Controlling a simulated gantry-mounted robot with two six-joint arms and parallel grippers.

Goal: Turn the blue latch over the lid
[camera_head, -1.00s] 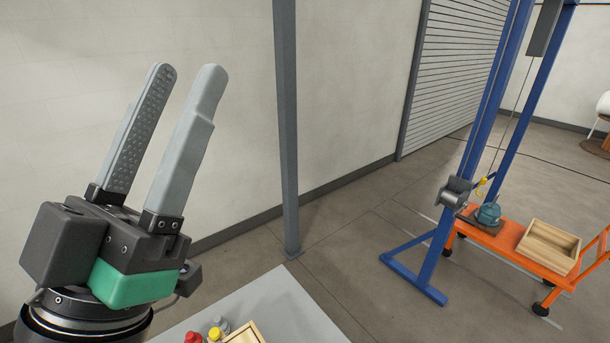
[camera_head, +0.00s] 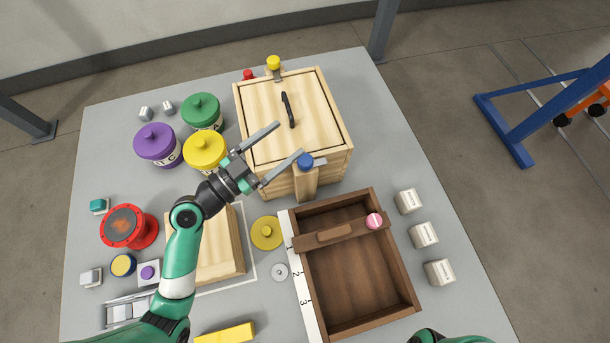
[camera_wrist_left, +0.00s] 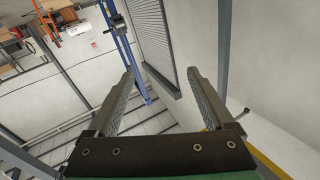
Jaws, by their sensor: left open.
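The blue latch (camera_head: 306,160) is a round blue knob with a small metal bar, on a wooden post at the near side of the wooden box. Its bar points to the right; I cannot tell whether it overlaps the lid edge. The box's lid (camera_head: 270,125) lies on top and has a black handle (camera_head: 288,109). My left gripper (camera_head: 283,139) is open and empty in the head view, with its fingers pointing at the box, one finger near the blue knob. I cannot tell its height. In the left wrist view, both fingers (camera_wrist_left: 163,82) are spread with nothing between them.
A yellow latch (camera_head: 273,63) and a red knob (camera_head: 248,75) sit at the box's far side. Purple (camera_head: 157,145), green (camera_head: 201,110) and yellow (camera_head: 205,150) lidded jars stand left. A brown tray (camera_head: 405,285) with a pink ball (camera_head: 374,221) lies in front; several white blocks (camera_head: 424,234) stand right.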

